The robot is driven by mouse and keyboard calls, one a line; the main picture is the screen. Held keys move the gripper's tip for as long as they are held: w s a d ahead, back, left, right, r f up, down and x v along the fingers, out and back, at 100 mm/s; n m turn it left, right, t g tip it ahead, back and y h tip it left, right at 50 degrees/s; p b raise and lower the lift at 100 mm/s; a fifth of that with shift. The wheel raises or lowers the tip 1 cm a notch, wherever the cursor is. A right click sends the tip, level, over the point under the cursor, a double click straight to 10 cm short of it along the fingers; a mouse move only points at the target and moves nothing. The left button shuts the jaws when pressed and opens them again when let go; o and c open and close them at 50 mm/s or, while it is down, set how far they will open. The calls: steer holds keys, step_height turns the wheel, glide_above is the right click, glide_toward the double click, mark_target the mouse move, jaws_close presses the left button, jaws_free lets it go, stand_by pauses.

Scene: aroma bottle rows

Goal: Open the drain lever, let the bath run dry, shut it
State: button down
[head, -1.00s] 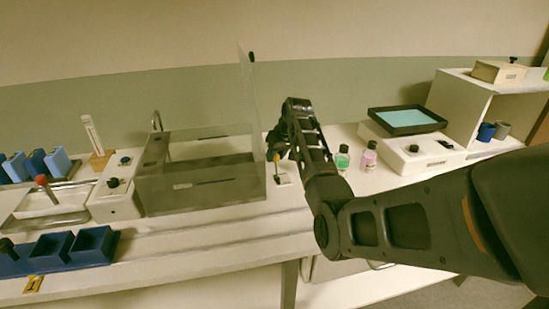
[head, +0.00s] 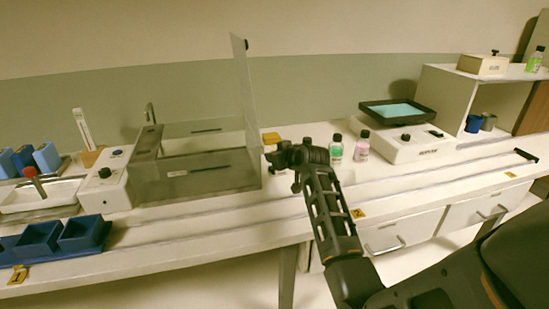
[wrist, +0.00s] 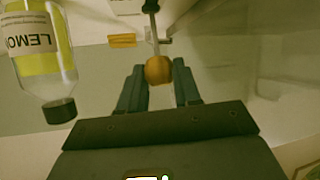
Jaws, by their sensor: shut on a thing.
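The clear-walled bath (head: 205,183) stands left of my gripper, with a tap at its left. I cannot tell how much liquid it holds. In the wrist view, the drain lever is a thin rod (wrist: 155,30) with a round orange-brown knob (wrist: 159,72). My gripper (wrist: 158,76) is shut on this knob, one finger on each side. In the head view my gripper (head: 280,165) is at the bath's right end, and my arm hides the lever there.
A green bottle (head: 336,150) and a pink bottle (head: 362,146) stand right of my gripper. A bottle marked "LEMO" (wrist: 40,50) is close by in the wrist view. A device with a dark tray (head: 397,112), blue bins (head: 84,233) and a shelf (head: 440,95) stand on the bench.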

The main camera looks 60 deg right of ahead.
steer(key=shift+s+a+f, duration=0.25)
steer(key=shift+a+f, duration=0.1)
steer(key=shift+f, duration=0.15)
steer(key=c, duration=0.8)
jaws_free()
steer(key=shift+r, duration=0.2)
steer(key=shift+v, duration=3.9)
